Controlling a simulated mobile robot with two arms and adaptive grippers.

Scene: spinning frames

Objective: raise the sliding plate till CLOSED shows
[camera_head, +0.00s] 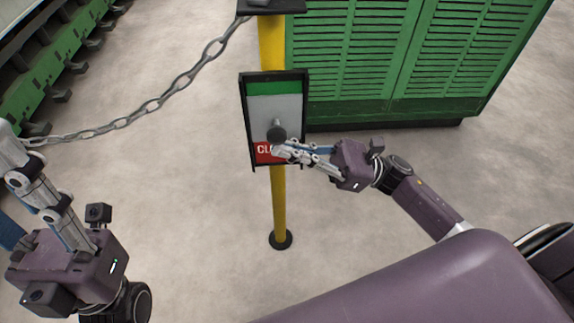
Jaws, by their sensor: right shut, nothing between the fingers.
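The sign frame (243,105) is black and upright on a yellow post. Its grey sliding plate (288,108) sits between a green strip (272,89) above and a red panel (263,153) below. White letters "CL" show on the red; the rest of the word is hidden behind my gripper. A dark round knob (276,133) sticks out from the plate's lower part. My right gripper (279,150) is shut and empty, its fingertips just below the knob; I cannot tell if they touch it. My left gripper (14,152) is at the left edge, away from the sign, its fingers partly cut off.
A chain (155,103) runs from the top of the yellow post (279,205) down to the left. A green louvred cabinet (395,60) stands behind the sign at right. Green machinery (50,75) lines the upper left. The concrete floor around the post base is clear.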

